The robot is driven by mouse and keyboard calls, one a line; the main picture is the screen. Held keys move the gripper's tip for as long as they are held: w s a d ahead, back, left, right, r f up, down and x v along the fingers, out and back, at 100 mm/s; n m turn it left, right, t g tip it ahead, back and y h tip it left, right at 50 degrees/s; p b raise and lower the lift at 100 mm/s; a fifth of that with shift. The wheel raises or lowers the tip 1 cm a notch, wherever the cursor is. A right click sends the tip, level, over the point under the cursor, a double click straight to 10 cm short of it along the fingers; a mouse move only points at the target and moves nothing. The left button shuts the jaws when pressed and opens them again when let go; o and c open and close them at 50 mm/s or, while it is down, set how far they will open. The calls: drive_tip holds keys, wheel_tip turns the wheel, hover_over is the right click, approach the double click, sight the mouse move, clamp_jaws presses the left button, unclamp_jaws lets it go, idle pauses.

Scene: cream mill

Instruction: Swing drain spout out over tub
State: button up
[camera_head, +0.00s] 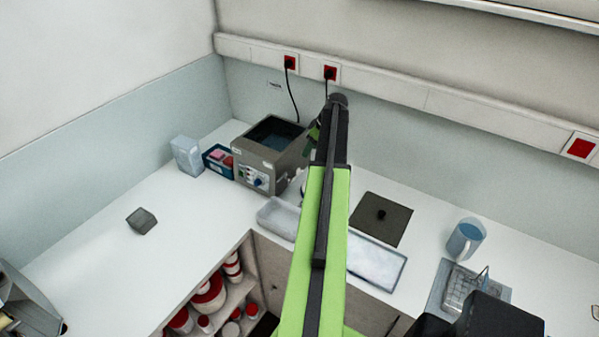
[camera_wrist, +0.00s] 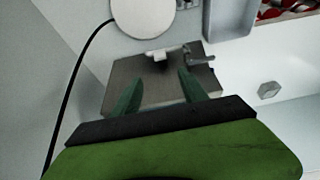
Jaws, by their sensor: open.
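A grey box-shaped bath (camera_head: 262,178) with an open, dark top stands on the bench at the back. In the wrist view, its grey side (camera_wrist: 125,72) lies behind my fingers. A short white fitting (camera_wrist: 160,54) and a grey angled piece (camera_wrist: 200,58) stick out from its edge; I cannot tell which is the drain spout. A pale open tub (camera_head: 278,217) sits on the bench in front of the bath. A round white object (camera_wrist: 145,15) lies beyond the fitting. My gripper (camera_wrist: 155,78) is open and empty, its fingers apart and short of the fitting.
A blue box (camera_head: 217,160) and a clear container (camera_head: 187,155) stand left of the bath. A dark plate (camera_head: 381,218), a white tray (camera_head: 374,262) and a jug (camera_head: 465,240) are to the right. A black cable (camera_wrist: 75,75) hangs at left. The left bench is mostly clear.

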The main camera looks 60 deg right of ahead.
sight(298, 169)
drive_tip(key=b+x, duration=1.2)
drive_tip(key=x, duration=0.3)
drive_tip(key=shift+s, duration=0.1)
drive_tip(key=shift+r, duration=0.15)
clamp_jaws()
idle(0.4)
